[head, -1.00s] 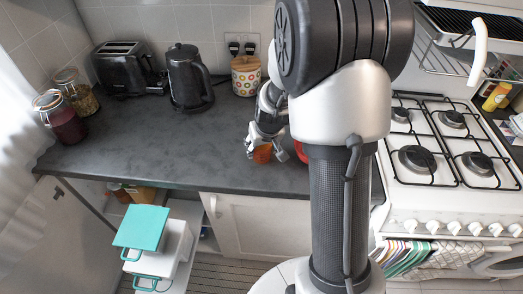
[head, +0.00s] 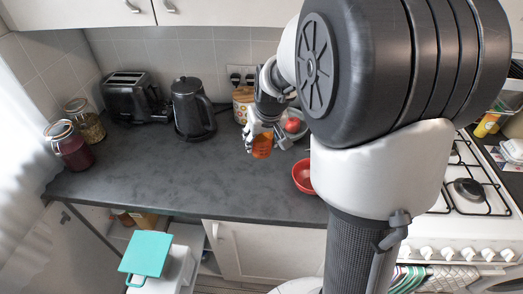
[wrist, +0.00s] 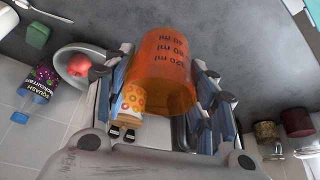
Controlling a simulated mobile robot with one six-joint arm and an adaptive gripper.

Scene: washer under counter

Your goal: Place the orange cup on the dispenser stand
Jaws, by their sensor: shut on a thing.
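The translucent orange cup (head: 262,147), with dark ml markings, is held in my gripper (head: 258,136) over the dark counter, in front of the patterned pot. In the wrist view the orange cup (wrist: 165,75) sits between the two fingers of my gripper (wrist: 165,88), which are shut on its sides. Its markings appear upside down there. I cannot tell its exact height above the counter. I cannot make out the dispenser stand with certainty. A white box with a teal lid (head: 148,254) stands low at the left, below the counter edge.
On the counter are a toaster (head: 132,97), a black kettle (head: 192,110), two jars (head: 70,148), a patterned pot (head: 242,97), and a red bowl (head: 302,178). A red apple (head: 293,125) sits in a pale bowl. The counter's left middle is clear. The hob (head: 468,190) is at right.

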